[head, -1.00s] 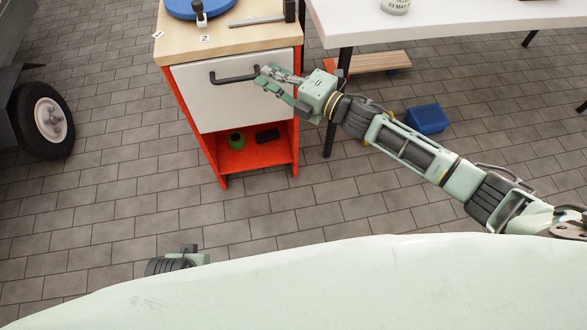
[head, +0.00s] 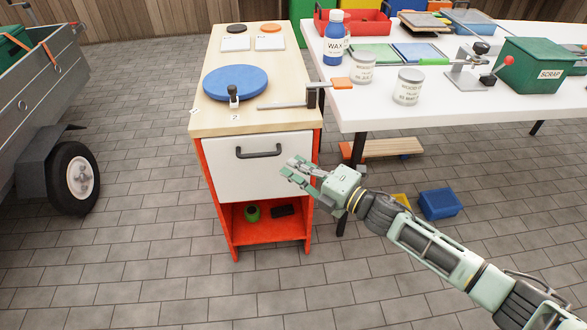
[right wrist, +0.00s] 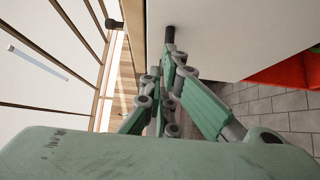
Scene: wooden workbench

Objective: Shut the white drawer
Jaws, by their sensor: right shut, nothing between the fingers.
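The white drawer (head: 259,181) sits below the worktop in an orange cabinet. Its front, with a dark bar handle (head: 258,152), looks flush or nearly flush with the cabinet; I cannot tell if a small gap is left. My right gripper (head: 289,168) is shut and empty, in front of the drawer's right part, below and right of the handle. In the right wrist view, its fingers (right wrist: 164,68) point along a pale surface, with a dark post beyond the tips. I cannot tell whether they touch the front. My left gripper is out of view.
The wooden worktop (head: 220,122) holds a blue disc (head: 236,82) and a clamp-like metal tool (head: 290,103). An open orange shelf (head: 268,229) lies below the drawer. A white table (head: 372,114) stands right, a trailer (head: 40,95) left. The front floor is clear.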

